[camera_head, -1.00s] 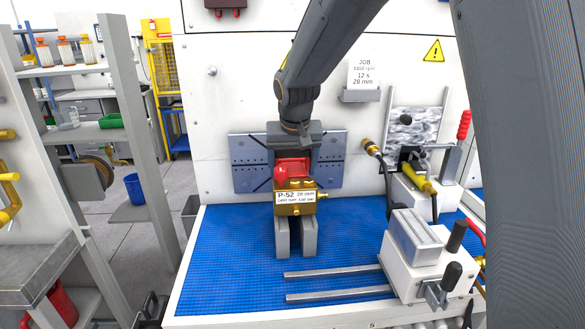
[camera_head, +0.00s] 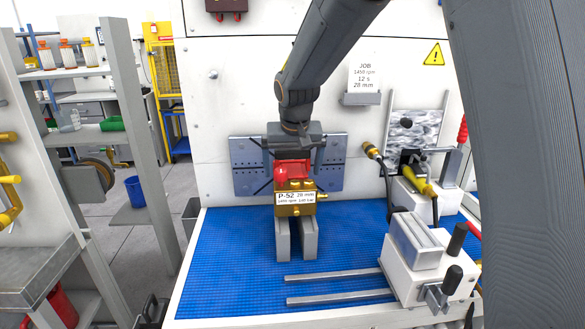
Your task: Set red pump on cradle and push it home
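The red pump (camera_head: 293,171) has a red top and a brass body with a white label reading P-52. It is upright near the back middle of the blue mat. Two grey upright blocks (camera_head: 297,240) stand directly below it; I cannot tell whether it rests on them. My gripper (camera_head: 294,150) comes down from above, with grey parts close around the red top. Its fingertips are not clear, so its grip cannot be told. Two parallel grey rails (camera_head: 335,274), which look like the cradle, lie empty in front to the right and reach a white fixture (camera_head: 405,272).
The white fixture has black-knobbed handles. Behind it stands another white unit (camera_head: 407,203) with a yellow-handled part and hoses. A grey slotted plate (camera_head: 245,165) is on the wall behind my gripper. The blue mat (camera_head: 230,265) is clear at left.

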